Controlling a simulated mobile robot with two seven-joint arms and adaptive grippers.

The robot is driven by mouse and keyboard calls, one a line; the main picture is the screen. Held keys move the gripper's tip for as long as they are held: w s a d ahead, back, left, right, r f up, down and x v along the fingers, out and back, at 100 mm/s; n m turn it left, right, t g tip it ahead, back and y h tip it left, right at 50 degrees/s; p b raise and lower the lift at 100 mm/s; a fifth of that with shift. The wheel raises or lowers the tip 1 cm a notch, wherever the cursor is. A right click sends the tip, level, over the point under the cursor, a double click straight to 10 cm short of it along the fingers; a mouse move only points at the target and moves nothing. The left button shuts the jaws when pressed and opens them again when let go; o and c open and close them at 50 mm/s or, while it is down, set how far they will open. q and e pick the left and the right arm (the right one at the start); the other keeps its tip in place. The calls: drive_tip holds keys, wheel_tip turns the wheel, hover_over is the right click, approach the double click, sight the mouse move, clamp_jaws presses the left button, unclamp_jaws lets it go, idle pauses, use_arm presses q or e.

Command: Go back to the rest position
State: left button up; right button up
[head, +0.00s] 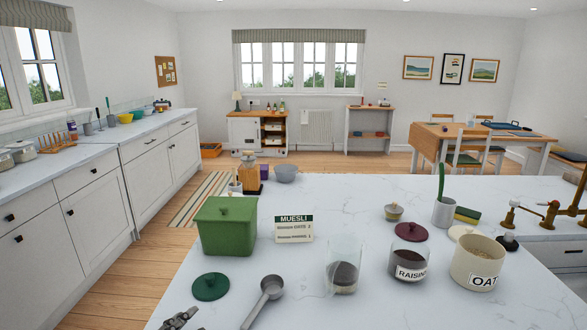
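Part of a grey metal gripper, my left gripper (182,318), shows at the bottom edge of the head view, left of the middle. Most of it is cut off by the frame, and I cannot tell whether its fingers are open or shut. I see nothing held in the visible part. It is near the front left edge of the white marble counter (340,225), left of a grey scoop (271,289). My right gripper is not in view.
On the counter are a green canister (227,228), a green lid (211,286), a muesli card (294,229), a glass jar (343,268) with dark contents, a raisin jar (410,257) and an oat jar (478,262). The counter's middle back is clear.

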use_arm(q)
drive_tip(key=s+a+f+n+g+y, duration=0.25)
drive_tip(key=s+f+n, duration=0.4)
drive_tip(key=f, duration=0.55)
drive_tip(key=s+d+f+n+g+y, duration=0.1)
drive_tip(key=s+f+n, duration=0.1)
drive_tip(key=s+f, duration=0.3)
drive_tip(key=s+d+f+n+g+p, duration=0.1)
drive_tip(key=s+f, duration=0.4)
drive_tip(key=s, duration=0.6)
drive_tip(key=s+d+f+n+g+y+p, duration=0.1)
drive_tip(key=s+d+f+n+g, duration=0.2)
drive_tip(key=s, duration=0.6)
wheel_tip(320, 180, down, 2)
drive_tip(key=shift+f+n+y, duration=0.1)
drive_tip(key=shift+n+y, duration=0.25)
drive_tip(key=shift+n, duration=0.3)
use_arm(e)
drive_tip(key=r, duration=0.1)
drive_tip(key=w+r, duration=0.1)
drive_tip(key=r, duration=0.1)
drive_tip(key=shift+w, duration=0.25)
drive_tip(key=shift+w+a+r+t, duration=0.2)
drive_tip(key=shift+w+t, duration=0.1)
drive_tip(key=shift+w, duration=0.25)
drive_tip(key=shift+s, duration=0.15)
